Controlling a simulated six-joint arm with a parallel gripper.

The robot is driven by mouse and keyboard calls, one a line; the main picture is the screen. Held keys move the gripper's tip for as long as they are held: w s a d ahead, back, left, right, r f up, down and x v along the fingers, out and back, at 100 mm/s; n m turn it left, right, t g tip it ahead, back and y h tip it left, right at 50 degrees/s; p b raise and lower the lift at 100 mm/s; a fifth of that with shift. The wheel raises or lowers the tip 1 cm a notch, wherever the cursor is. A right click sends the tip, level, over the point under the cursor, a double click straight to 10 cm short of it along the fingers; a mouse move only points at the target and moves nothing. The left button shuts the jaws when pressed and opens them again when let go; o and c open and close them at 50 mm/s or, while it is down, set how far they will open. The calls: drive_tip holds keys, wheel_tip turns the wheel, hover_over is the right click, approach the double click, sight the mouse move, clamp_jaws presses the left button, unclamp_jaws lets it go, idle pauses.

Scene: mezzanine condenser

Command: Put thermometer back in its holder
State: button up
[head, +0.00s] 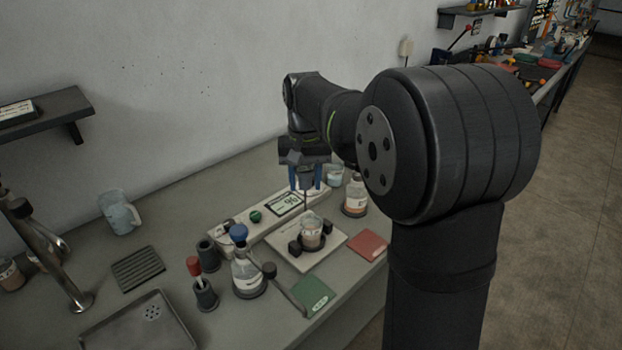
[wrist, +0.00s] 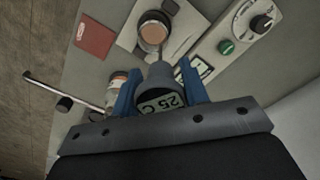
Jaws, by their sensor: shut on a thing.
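My gripper (head: 306,182) is at the back of the bench with its blue fingers pointing down. It is shut on the thermometer (head: 306,180), whose dark head sits between the fingers. In the wrist view the thermometer (wrist: 160,95) shows a display reading 25 C. Its thin probe hangs down over a beaker of brownish liquid (head: 311,238), also seen in the wrist view (wrist: 153,34). I cannot tell whether the tip is inside the beaker. A dark, empty-looking cylindrical holder (head: 208,257) stands to the left; whether it is the thermometer's holder is unclear.
The beaker stands on a pale stirrer plate (head: 330,246) with a control panel (head: 255,217) behind. A blue-capped flask (head: 246,272), a red-topped item in a dark stand (head: 205,294) and a labelled bottle (head: 355,197) stand nearby. A metal tray (head: 140,325) lies front left.

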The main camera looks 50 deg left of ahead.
drive_tip(key=s+a+f+n, duration=0.1)
drive_tip(key=s+a+n, duration=0.1)
drive_tip(key=s+a, duration=0.35)
drive_tip(key=s+a+f+n, duration=0.1)
drive_tip(key=s+a+n, duration=0.1)
drive_tip(key=s, duration=0.7)
drive_tip(key=s+a+n, duration=0.2)
drive_tip(key=s+a, duration=0.2)
drive_tip(key=s, duration=0.4)
wheel_tip(320, 180, down, 9)
drive_tip(key=shift+f, duration=0.2)
drive_tip(key=o, duration=1.1)
wheel_tip(320, 180, up, 17)
drive_tip(key=shift+r, duration=0.2)
